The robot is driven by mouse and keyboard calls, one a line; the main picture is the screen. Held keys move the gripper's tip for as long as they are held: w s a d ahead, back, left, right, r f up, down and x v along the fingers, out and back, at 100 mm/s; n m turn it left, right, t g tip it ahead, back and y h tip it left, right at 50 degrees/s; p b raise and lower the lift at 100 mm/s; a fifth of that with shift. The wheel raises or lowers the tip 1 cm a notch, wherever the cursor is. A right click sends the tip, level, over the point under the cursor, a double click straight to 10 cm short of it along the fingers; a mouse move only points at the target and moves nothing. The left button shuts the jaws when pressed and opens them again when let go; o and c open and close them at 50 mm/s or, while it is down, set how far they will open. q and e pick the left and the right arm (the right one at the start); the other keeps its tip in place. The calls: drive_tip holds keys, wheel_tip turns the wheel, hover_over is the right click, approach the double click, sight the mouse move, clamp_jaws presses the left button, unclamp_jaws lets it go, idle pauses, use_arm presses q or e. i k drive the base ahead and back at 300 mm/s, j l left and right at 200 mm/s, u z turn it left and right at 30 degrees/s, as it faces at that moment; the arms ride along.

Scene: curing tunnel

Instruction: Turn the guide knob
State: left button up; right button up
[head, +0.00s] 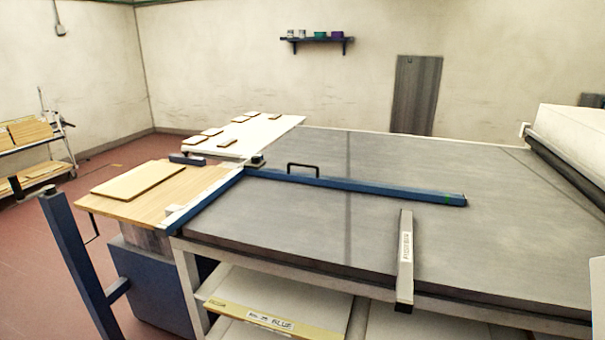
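A small dark knob (257,160) sits where the long blue guide rail (370,188) meets the short blue and white side rail (205,200). It looks like the guide knob, but it is small and its turned position cannot be told. The guide rail lies across the grey conveyor belt (310,225) and carries a black loop handle (303,167). Neither of my grippers shows in the head view.
A wooden board (138,181) lies on the wood-topped table at left. Several small boards lie on a white table (285,124) behind. A labelled grey bar (405,255) rests across the belt's front edge. A blue post (75,250) stands front left.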

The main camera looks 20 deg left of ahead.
sight(255, 160)
drive_tip(key=i+j+u, duration=0.1)
drive_tip(key=j, duration=0.35)
drive_tip(key=i+j+u, duration=0.1)
drive_tip(key=j, duration=0.35)
drive_tip(key=i+j, duration=0.25)
drive_tip(key=j, duration=0.15)
drive_tip(key=i+j+u, duration=0.15)
drive_tip(key=j, duration=0.3)
drive_tip(key=i+j+u, duration=0.1)
drive_tip(key=j, duration=0.3)
drive_tip(key=i+j+u, duration=0.1)
drive_tip(key=i+j, duration=0.15)
drive_tip(key=j, duration=0.1)
